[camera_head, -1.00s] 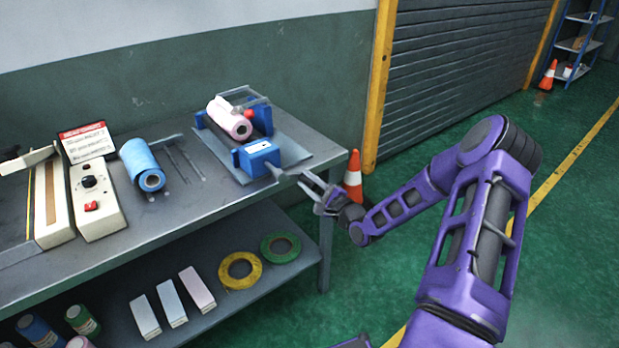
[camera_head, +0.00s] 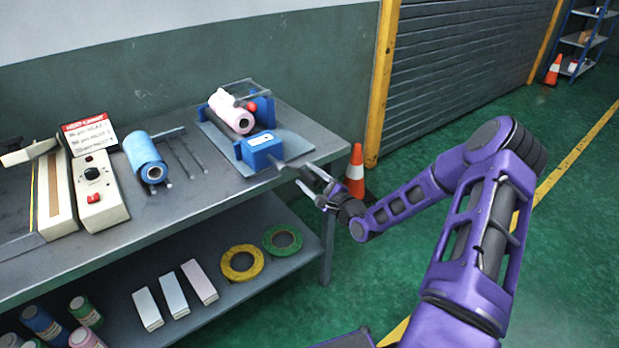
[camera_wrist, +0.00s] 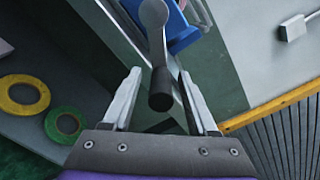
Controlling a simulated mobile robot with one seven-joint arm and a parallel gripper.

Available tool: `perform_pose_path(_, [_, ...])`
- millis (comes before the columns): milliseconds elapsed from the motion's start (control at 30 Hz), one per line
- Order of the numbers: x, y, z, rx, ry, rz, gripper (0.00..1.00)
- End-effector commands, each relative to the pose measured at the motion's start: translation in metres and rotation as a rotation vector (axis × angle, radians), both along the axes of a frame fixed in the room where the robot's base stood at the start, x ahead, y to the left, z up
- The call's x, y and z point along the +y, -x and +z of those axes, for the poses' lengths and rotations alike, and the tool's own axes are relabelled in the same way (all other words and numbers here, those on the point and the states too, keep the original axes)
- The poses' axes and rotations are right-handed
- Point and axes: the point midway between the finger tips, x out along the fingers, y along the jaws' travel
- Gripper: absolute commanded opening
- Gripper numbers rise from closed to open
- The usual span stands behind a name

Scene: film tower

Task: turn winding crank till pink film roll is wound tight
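The pink film roll (camera_head: 234,117) lies in a blue winder on the bench, and I cannot tell how tight it is. The winder's blue box (camera_head: 262,151) is at its front. The winding crank has a grey arm (camera_wrist: 153,38) and a dark cylindrical handle (camera_wrist: 161,90) in the wrist view. In the head view the crank is small, beside the blue box. My gripper (camera_head: 311,180) is at the bench's front right edge, by the crank. In the wrist view my gripper (camera_wrist: 160,74) is open, fingers apart on either side of the handle, with gaps showing on both sides.
The bench (camera_head: 210,200) also holds a blue roll (camera_head: 144,155) and a heat-sealing device (camera_head: 98,195). Yellow tape (camera_head: 230,272), green tape (camera_head: 271,250) and several boxes and bottles are on the lower shelf. An orange cone (camera_head: 356,170) stands behind the gripper. The floor at right is clear.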

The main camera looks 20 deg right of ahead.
Motion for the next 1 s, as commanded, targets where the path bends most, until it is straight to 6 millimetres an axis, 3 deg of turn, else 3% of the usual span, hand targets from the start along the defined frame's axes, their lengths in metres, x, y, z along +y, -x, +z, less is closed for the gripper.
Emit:
perform_pose_path(267, [-0.001,0.001,0.0,0.001,0.0,-0.002,0.59])
perform_pose_path(433, [-0.007,0.014,-0.001,0.003,0.001,-0.004,0.59])
perform_pose_path(1000, [-0.047,0.138,0.0,0.002,0.001,-0.005,0.59])
